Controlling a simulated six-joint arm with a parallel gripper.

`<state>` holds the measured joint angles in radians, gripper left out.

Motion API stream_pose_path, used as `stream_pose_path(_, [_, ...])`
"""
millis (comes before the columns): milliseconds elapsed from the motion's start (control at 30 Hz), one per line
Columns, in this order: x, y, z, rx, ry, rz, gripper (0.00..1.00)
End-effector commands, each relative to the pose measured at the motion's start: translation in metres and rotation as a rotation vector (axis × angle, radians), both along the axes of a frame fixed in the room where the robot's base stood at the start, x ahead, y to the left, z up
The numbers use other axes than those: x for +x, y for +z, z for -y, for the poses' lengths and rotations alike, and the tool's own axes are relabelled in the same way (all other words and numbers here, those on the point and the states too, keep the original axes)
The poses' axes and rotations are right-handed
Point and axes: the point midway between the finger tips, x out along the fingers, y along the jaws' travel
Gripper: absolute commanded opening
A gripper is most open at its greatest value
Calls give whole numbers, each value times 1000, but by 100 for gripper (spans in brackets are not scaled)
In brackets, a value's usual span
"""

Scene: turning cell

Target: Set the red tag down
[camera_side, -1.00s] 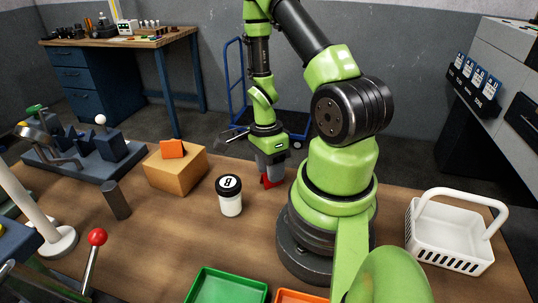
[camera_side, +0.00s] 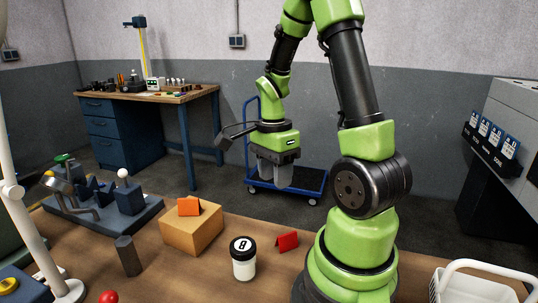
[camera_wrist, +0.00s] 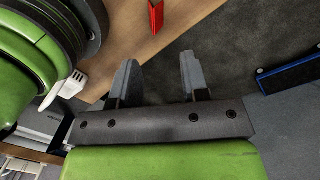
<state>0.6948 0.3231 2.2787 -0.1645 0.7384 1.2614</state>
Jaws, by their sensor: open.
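The red tag (camera_side: 287,242) stands on the wooden table, a small folded tent shape, just right of the white jar with the black lid. It also shows near the top of the wrist view (camera_wrist: 156,15), close to the table's edge. My gripper (camera_side: 274,182) is raised above and behind the tag, apart from it. In the wrist view the two fingers of my gripper (camera_wrist: 158,75) are spread with nothing between them.
The white jar (camera_side: 243,262) stands left of the tag. An orange tag (camera_side: 189,206) sits on a tan block (camera_side: 191,233). A dark cylinder (camera_side: 128,256) stands further left. A white basket (camera_side: 477,287) is at the right. A blue trolley (camera_side: 290,186) is on the floor behind.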

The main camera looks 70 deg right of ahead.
Motion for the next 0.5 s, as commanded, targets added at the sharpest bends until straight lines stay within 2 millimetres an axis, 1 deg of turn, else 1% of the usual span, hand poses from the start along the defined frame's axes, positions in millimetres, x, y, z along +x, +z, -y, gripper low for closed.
stream_pose_path(33, [8, 16, -10, -27, 116, 54, 42])
stream_pose_path(67, [12, 26, -17, -43, 198, 89, 42])
stream_pose_path(100, [17, 39, -29, -65, 318, 137, 42])
stream_pose_path(167, [22, 60, -48, -103, 515, 216, 42])
stream_pose_path(233, [22, 83, -71, -149, 745, 306, 42])
stream_pose_path(300, [18, 102, -94, -201, 971, 396, 42])
stream_pose_path(400, [7, 124, -123, -278, 1264, 514, 42])
stream_pose_path(500, [-6, 139, -143, -348, 1494, 609, 42])
